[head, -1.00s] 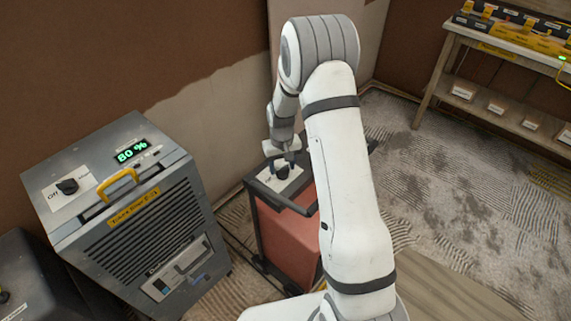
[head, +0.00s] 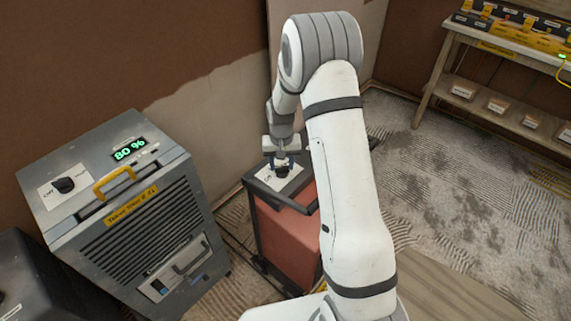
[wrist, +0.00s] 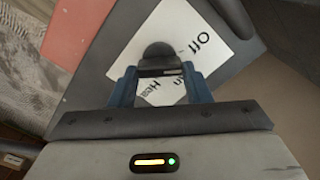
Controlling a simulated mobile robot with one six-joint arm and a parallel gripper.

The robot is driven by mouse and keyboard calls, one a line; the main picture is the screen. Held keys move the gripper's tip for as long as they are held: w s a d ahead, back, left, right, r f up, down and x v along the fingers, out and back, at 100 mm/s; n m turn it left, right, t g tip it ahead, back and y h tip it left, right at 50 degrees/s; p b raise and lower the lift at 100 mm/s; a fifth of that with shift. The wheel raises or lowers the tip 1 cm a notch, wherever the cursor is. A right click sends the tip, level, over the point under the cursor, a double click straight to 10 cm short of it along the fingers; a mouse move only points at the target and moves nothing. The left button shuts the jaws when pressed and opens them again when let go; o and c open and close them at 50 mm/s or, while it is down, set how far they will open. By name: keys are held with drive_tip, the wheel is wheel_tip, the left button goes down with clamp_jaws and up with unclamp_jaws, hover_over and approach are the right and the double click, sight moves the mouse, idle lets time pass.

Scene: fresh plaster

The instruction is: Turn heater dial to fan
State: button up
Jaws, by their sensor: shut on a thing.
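The heater (head: 288,235) is a red box in a dark frame, standing by the wall behind my arm. A white label plate (head: 290,183) lies on its top, around the black dial (head: 283,172). My gripper (head: 281,163) comes down from above and is shut on the dial. In the wrist view the blue fingers (wrist: 160,88) sit on either side of the dial (wrist: 159,57). The label (wrist: 205,45) shows "Off" at upper right and the partly covered letters "Hea" and "n" between the fingers. I cannot tell which mark the dial points to.
A grey machine (head: 125,215) with a yellow handle, its own dial and a green "80 %" display stands to the left. A wooden bench (head: 500,60) with boxes is at the back right. Patchy open floor (head: 450,180) lies right of my arm.

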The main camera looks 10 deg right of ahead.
drive_tip(key=m+b, duration=0.2)
drive_tip(key=m, duration=0.2)
drive_tip(key=shift+d+f+m, duration=0.1)
drive_tip(key=shift+m, duration=0.2)
drive_tip(key=m+b, duration=0.1)
drive_tip(key=m, duration=0.3)
drive_tip(key=shift+m, duration=0.3)
drive_tip(key=o, duration=1)
drive_tip(key=shift+r, duration=0.2)
wheel_tip(320, 180, up, 8)
drive_tip(key=shift+f, duration=0.2)
